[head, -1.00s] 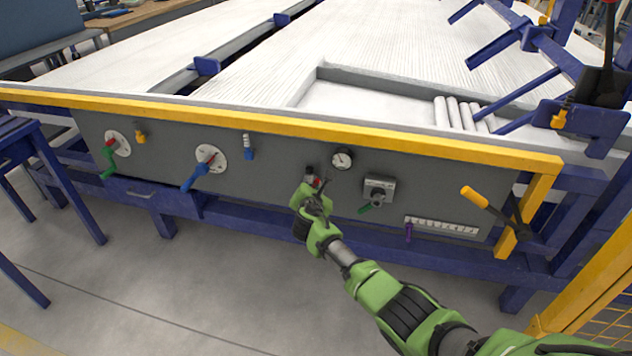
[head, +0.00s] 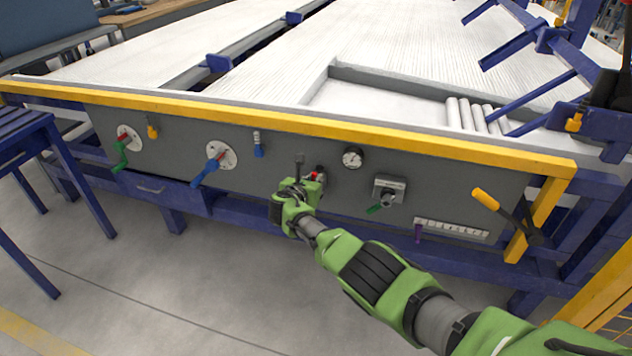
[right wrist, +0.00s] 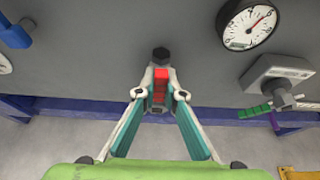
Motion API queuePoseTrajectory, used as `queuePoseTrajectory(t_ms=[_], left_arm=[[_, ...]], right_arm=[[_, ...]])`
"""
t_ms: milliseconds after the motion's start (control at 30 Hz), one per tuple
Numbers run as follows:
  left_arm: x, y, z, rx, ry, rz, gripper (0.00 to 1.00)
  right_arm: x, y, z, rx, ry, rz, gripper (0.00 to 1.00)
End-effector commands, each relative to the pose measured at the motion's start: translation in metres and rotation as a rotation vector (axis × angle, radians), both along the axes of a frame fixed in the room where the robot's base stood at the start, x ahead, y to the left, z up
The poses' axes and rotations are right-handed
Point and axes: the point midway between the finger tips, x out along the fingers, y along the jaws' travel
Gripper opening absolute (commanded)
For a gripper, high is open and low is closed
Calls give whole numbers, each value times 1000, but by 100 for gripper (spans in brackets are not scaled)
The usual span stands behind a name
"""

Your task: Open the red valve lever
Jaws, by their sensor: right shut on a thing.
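The red valve lever (head: 314,175) is on the grey front panel, left of the round gauge. Only a small red part of it shows in the head view. In the right wrist view, the red lever (right wrist: 160,84) hangs down from a dark hexagonal fitting (right wrist: 160,55) and points at the camera's side. My right gripper (head: 307,180) is at the lever, and its two fingers (right wrist: 160,94) are closed on either side of it. The lever's lower end is partly hidden between the fingers. My left gripper is not in view.
The grey panel (head: 280,140) also carries a gauge (head: 352,157), a blue lever (head: 206,172), a green lever (head: 121,158) and a grey box valve with a green handle (head: 375,209). A yellow-handled lever (head: 486,199) is at right.

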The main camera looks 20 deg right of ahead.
Motion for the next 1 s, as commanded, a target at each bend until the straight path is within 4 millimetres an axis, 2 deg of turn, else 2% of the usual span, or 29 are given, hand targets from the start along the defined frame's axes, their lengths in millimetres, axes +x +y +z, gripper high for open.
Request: queuePoseTrajectory(t_ms=[433, 467, 500, 1000], left_arm=[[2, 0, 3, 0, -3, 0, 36], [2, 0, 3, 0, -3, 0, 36], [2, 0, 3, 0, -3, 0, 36], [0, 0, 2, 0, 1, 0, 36]], right_arm=[[1, 1, 0, -10, 6, 3, 0], [1, 1, 0, -10, 6, 3, 17], [1, 1, 0, -10, 5, 2, 27], [-2, 4, 1, -7, 4, 2, 27]])
